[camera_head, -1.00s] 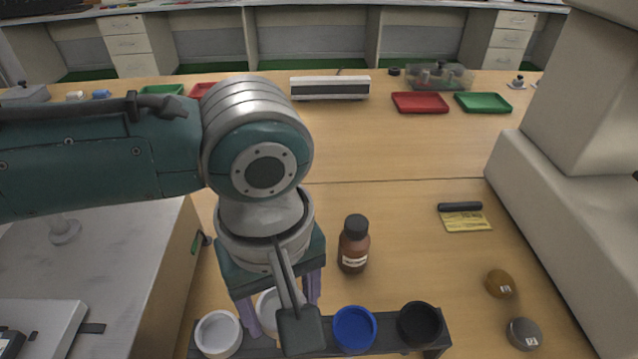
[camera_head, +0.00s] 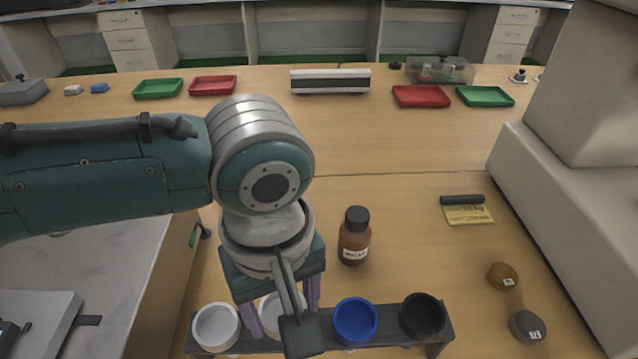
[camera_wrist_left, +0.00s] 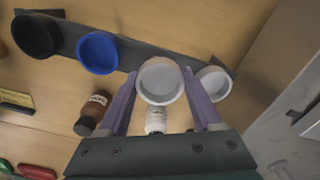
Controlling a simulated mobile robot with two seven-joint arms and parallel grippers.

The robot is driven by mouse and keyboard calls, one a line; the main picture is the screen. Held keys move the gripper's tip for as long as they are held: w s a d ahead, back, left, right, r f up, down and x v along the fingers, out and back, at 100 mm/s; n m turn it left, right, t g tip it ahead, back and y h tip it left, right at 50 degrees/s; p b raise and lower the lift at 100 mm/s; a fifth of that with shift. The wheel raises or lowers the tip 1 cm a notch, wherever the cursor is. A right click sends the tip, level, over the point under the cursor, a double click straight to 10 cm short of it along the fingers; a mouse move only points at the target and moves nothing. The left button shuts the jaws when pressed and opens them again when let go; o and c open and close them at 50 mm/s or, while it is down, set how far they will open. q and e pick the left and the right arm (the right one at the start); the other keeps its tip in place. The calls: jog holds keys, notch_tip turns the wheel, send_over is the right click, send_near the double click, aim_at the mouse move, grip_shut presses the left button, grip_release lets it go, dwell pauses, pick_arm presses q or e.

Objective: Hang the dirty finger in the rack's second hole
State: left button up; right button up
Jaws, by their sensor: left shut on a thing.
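My left gripper (camera_head: 280,314) points down over the rack (camera_head: 388,337), its purple fingers on either side of a white cup-shaped finger (camera_head: 266,316). The left wrist view shows the gripper (camera_wrist_left: 160,76) shut on that white finger (camera_wrist_left: 160,82), with its round open top facing up. It lines up with the second position from the left in the head view. Whether it rests in the hole or is just above it, I cannot tell. Another white cup (camera_head: 216,327), a blue cup (camera_head: 355,322) and a black cup (camera_head: 422,315) sit in the rack.
A brown bottle (camera_head: 354,236) stands just behind the rack. A white labelled object (camera_wrist_left: 155,120) shows between the fingers in the wrist view. Two small weights (camera_head: 527,327) lie at right. A grey cabinet (camera_head: 120,262) stands left. The table's middle is clear.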

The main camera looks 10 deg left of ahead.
pick_arm(q)
jog(key=shift+f, duration=0.45)
jog(key=shift+f, duration=0.15)
jog(key=shift+f+b, duration=0.45)
jog(key=shift+f, duration=0.05)
jog(key=o, duration=1.5)
jog(key=shift+r, duration=0.1)
notch_tip(320, 180, up, 7)
jog(key=p, duration=0.8)
